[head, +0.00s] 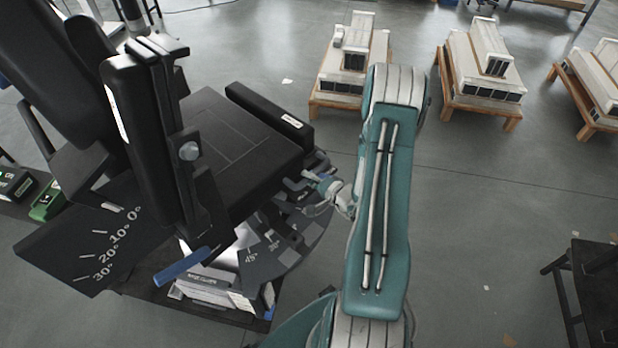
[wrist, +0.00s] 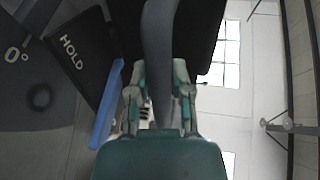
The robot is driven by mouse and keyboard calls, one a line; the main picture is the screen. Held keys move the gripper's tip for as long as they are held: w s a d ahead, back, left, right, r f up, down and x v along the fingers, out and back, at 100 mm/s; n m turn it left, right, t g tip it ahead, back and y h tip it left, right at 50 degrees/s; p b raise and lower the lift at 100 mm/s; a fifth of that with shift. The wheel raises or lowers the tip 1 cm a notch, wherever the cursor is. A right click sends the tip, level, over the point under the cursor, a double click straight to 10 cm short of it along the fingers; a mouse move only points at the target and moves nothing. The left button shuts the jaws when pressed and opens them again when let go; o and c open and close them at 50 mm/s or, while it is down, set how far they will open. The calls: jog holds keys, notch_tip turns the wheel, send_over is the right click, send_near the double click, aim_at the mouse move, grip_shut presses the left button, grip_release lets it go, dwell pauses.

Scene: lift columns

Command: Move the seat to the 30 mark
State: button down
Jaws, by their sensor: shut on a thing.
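The black seat (head: 225,140) with its armrests and backrest fills the left of the head view. Under its front right edge is a dark curved scale plate (head: 285,250) with pale marks, 30° and 45° among them. My gripper (head: 322,190) is at the seat's front edge, above this plate. In the wrist view my gripper (wrist: 158,98) has its fingers on both sides of a grey handle (wrist: 160,40) and is shut on it. A "0°" mark and a black "HOLD" panel (wrist: 78,58) show at left there. The pointer against the scale is hidden.
A side panel (head: 75,250) marked 0° to 30° and a blue lever (head: 187,266) are at the seat's lower left. A blue bar (wrist: 106,105) is close left of my fingers. Wooden stands (head: 345,105) stand behind; a dark table (head: 595,290) is at right.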

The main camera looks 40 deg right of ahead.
jog(key=c, duration=0.6)
grip_release()
jog(key=shift+s+a+f, duration=0.1)
jog(key=shift+f, duration=0.15)
jog(key=shift+o, duration=0.3)
jog(key=shift+r, duration=0.1)
jog(key=v, duration=1.1)
jog(key=shift+s+d, duration=0.2)
jog(key=shift+s, duration=0.15)
